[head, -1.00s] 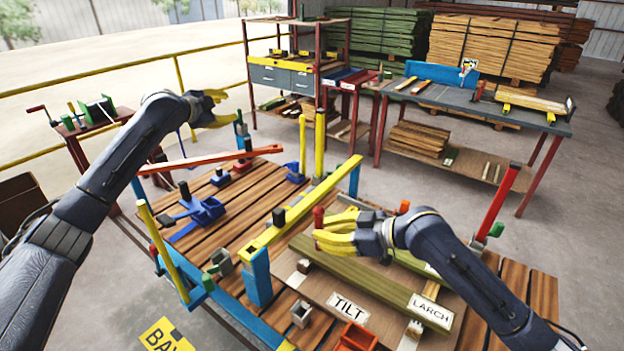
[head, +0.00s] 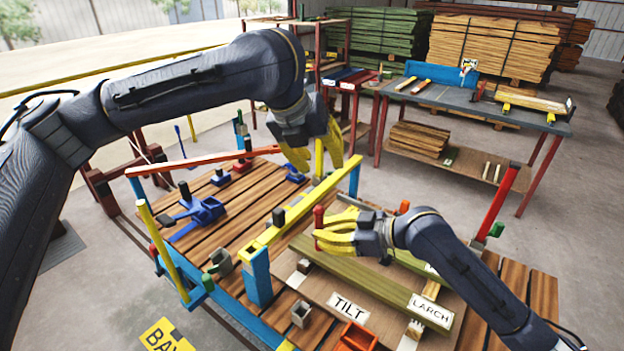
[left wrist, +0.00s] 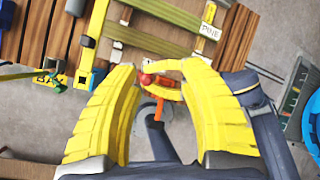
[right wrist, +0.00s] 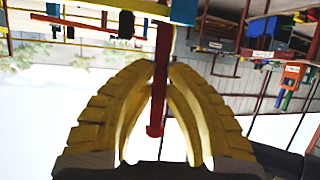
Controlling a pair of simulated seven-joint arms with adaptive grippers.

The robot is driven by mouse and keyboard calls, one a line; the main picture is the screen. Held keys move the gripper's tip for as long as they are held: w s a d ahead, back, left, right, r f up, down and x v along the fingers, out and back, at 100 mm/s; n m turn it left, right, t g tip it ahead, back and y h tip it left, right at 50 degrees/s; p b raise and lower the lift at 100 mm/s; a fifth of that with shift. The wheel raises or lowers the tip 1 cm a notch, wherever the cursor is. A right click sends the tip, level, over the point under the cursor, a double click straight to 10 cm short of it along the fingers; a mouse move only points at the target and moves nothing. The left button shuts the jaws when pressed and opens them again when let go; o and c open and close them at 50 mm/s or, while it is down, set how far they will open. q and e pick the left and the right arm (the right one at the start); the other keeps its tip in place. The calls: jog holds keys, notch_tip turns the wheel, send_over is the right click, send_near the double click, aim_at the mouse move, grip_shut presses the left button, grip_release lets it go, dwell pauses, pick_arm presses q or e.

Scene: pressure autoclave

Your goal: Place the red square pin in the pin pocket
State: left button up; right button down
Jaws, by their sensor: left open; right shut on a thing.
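The red square pin (head: 318,216) stands roughly upright in my right gripper (head: 322,235), which is shut on it above the table, beside the yellow beam (head: 290,222). In the right wrist view the red pin (right wrist: 161,80) runs between the two yellow fingers. My left gripper (head: 322,160) is open and empty, higher up, over the far part of the table. In the left wrist view the pin's red end (left wrist: 147,80) shows between the left fingers, at a distance. A small grey open square holder (head: 301,313) sits at the table's front; I cannot tell whether it is the pin pocket.
Green boards (head: 375,275) lie beside a TILT label (head: 347,307), under my right gripper. An orange bin (head: 356,338) is at the front edge. A blue clamp (head: 200,211) is on the left planks. Blue, yellow and red posts rise around the table.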

aim_at(321, 208)
pick_arm(q)
jog(key=s+a+f+m+y, duration=0.2)
jog(key=s+m, duration=0.1)
jog(key=s, duration=0.2)
jog(key=x, duration=1.2)
jog(key=shift+s+d, duration=0.2)
jog(key=shift+s, duration=0.05)
jog(key=shift+c, duration=0.3)
jog(key=shift+g, duration=0.3)
grip_shut()
pick_arm(e)
jog(key=c, duration=1.3)
grip_release()
